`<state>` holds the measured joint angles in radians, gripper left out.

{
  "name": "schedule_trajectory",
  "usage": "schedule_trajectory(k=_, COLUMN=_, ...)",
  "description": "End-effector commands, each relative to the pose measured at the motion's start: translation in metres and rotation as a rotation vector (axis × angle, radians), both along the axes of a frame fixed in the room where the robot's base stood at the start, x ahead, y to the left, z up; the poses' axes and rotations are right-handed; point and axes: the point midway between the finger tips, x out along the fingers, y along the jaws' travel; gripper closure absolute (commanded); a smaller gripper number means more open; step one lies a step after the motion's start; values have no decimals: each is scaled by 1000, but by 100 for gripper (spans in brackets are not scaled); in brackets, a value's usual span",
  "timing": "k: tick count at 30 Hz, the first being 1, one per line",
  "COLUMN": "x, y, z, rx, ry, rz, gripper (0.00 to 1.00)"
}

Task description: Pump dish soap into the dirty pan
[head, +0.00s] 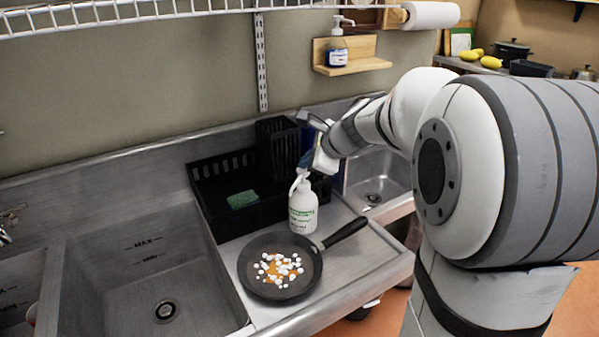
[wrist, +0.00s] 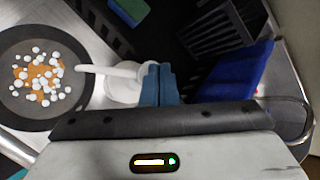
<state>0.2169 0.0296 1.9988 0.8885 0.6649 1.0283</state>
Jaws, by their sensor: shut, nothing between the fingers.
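The dirty pan (head: 248,277) is a dark frying pan on the steel drainboard, its handle pointing to the upper right. An orange-brown stain and many white blobs lie in it; it also shows at the left of the wrist view (wrist: 22,112). The white soap bottle (head: 303,209) with green print stands upright just behind the pan. Its pump spout (wrist: 95,69) points over the pan's edge in the wrist view. My gripper (wrist: 158,83) is shut and empty, with its blue fingertips at the pump head. Whether they touch it I cannot tell.
A black dish rack (head: 215,206) with a green sponge (head: 242,199) stands behind the bottle. Sink basins lie left (head: 150,280) and right (head: 372,190). Another pump bottle (head: 336,52) stands on a wooden wall shelf (head: 352,68).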

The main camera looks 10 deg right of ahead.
Motion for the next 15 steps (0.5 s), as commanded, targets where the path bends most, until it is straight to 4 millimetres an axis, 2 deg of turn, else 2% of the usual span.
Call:
schedule_trajectory(k=8, x=0, y=0, z=0, rx=0, ry=1, rz=1, gripper=100)
schedule_trajectory(k=15, x=1, y=1, z=-8, rx=1, ry=0, rz=1, gripper=100)
